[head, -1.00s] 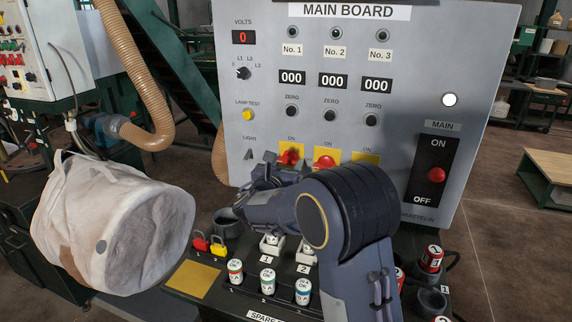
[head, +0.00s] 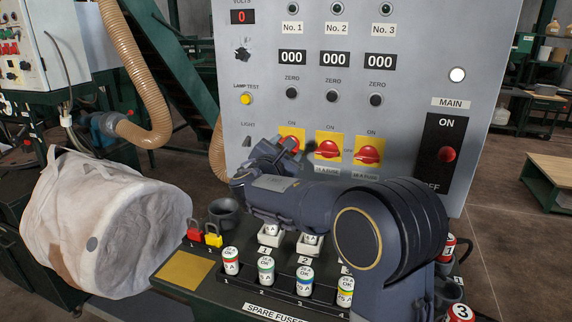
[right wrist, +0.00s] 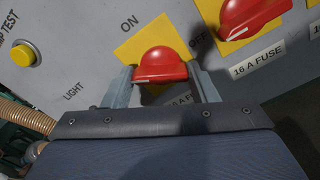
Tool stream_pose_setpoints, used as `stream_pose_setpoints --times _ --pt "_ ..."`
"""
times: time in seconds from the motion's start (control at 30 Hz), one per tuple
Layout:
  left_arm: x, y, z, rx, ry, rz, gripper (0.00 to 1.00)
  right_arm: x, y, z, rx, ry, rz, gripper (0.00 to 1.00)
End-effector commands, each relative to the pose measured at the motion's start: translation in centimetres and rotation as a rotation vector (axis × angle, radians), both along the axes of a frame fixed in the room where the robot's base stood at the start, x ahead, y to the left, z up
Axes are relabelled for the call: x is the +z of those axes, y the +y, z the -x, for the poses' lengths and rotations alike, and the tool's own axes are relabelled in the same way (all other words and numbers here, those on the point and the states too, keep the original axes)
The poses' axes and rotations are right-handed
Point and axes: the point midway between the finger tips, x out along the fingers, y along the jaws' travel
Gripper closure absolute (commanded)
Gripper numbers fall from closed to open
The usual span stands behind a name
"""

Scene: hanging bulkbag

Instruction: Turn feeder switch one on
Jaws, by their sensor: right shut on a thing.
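Feeder switch one is a red knob (head: 291,139) on a yellow plate, the leftmost of three on the grey main board. My right gripper (head: 288,149) is at this knob and partly covers it. In the right wrist view, the gripper (right wrist: 163,84) has one finger on each side of the red knob (right wrist: 162,66) and is shut on it. The knob's bar lies level across that view, while the second knob (right wrist: 247,16) is tilted. The ON label (right wrist: 129,23) is at the upper left there. My left gripper is not in view.
Knobs two (head: 327,149) and three (head: 368,155) sit to the right. The main switch (head: 447,154) is further right. Several fuses stand in a rack (head: 328,302) below.

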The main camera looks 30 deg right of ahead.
Motion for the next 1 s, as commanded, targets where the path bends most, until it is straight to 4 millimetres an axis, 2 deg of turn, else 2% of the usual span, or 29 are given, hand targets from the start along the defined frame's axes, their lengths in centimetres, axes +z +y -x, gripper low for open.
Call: stream_pose_setpoints --times 0.03,0.5,0.8,1.0 --pt "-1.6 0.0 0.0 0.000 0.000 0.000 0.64 -0.8 0.0 0.0 0.000 -0.036 -0.031 0.70" --pt "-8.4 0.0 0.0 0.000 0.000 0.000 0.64 -0.8 0.0 0.0 -0.001 -0.374 -0.320 0.70" --pt "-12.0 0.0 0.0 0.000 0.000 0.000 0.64 -0.6 0.0 0.1 -0.001 -0.578 -0.495 0.70" --pt "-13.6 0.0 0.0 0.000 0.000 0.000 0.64 -0.5 0.0 0.0 -0.001 -0.685 -0.587 0.70"
